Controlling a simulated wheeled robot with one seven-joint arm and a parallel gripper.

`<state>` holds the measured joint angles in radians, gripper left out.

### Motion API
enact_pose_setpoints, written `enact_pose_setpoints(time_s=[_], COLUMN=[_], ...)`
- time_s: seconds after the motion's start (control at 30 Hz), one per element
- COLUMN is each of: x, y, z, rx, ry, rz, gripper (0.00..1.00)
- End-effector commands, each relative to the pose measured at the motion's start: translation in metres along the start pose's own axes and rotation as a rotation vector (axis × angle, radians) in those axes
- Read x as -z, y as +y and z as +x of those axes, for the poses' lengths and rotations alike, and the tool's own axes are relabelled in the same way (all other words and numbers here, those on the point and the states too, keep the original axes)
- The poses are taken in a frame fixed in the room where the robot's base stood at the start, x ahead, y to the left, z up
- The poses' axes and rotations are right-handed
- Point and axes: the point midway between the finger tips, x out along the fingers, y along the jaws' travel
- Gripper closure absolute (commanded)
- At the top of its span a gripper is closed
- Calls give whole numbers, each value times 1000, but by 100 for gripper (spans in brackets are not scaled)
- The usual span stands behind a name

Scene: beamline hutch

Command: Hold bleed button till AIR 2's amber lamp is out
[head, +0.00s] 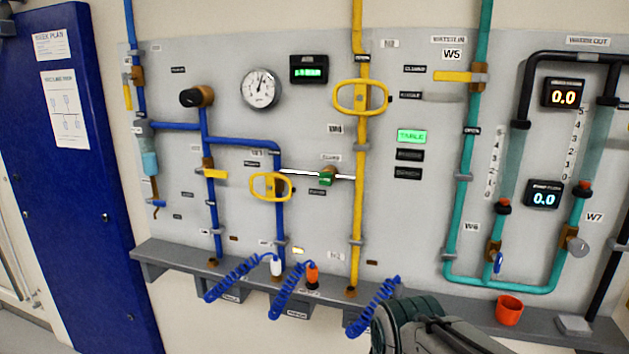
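A small amber lamp (298,250) glows low on the grey panel in the head view, above an orange connector (312,272). A white connector (276,266) stands to its left. Coiled blue hoses hang at the ledge, one (290,300) near the orange connector. The small labels here are too blurred to read, so I cannot tell for sure which outlet is AIR 2. I cannot make out the bleed button. Part of my arm shows at the bottom right of centre, in front of the ledge; my gripper's fingers do not show.
A grey ledge (460,312) runs along the panel's foot, with an orange-red cup (509,310) on it at the right. Yellow valve handles (360,97) and (270,186) stick out above. A blue door-like panel (80,180) stands at the left.

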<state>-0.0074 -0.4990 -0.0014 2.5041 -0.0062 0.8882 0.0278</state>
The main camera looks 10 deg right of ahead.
Motion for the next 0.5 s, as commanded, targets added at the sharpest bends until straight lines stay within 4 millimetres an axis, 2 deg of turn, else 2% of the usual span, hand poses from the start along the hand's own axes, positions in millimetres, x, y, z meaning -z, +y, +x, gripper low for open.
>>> enact_pose_setpoints(time_s=[0.03, 0.2, 0.27, 0.5], x=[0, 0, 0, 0], y=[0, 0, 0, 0], z=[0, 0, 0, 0], rx=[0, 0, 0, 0], ry=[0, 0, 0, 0], rz=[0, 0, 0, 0], gripper=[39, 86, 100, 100])
